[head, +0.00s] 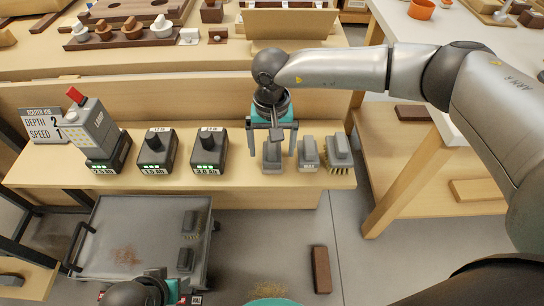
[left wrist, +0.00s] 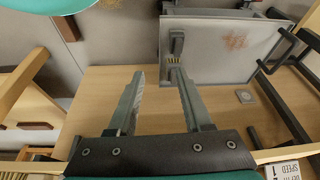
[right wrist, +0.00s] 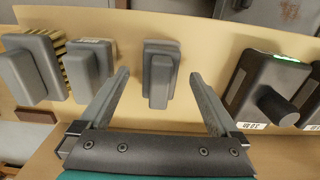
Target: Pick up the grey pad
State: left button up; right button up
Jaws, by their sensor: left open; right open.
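The grey pad (head: 272,156), a plain grey block with a raised handle, sits on the wooden shelf as the leftmost of three grey-handled tools. My right gripper (head: 271,138) is open above it. In the right wrist view the pad (right wrist: 161,62) shows between and just beyond the two open fingers (right wrist: 159,80), with clear space on both sides; no contact is visible. My left gripper is open and empty in the left wrist view (left wrist: 158,74); only part of its arm shows at the bottom of the head view.
Right of the pad stand a labelled grey block (head: 308,153) and a bristled brush (head: 339,149). Left of it are black dial units (head: 209,153). A grey cart (head: 130,235) below holds two small grey tools (head: 189,222).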

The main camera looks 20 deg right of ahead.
aim_at(272, 145)
pick_arm(q)
jog(key=shift+w+r+b, duration=0.15)
jog(key=shift+r+b, duration=0.15)
jog(key=shift+r, duration=0.8)
pick_arm(e)
jog(key=shift+f, duration=1.2)
jog(key=shift+c, duration=0.4)
jog(key=c, duration=1.4)
jog(key=shift+c, duration=0.2)
jog(key=shift+r, duration=0.1)
jog(key=shift+r, duration=0.4)
pick_arm(q)
jog(key=s+a+f+p, duration=0.1)
jog(key=s+f+p, duration=0.1)
jog(key=f, duration=0.4)
jog(key=s+f+g+p, duration=0.1)
jog(key=s+f+p, duration=0.2)
jog(key=f, duration=0.3)
jog(key=shift+a+f+p, duration=0.35)
jog(key=shift+f+p, duration=0.05)
jog(key=shift+p, duration=0.35)
pick_arm(e)
notch_tip(272, 145, up, 19)
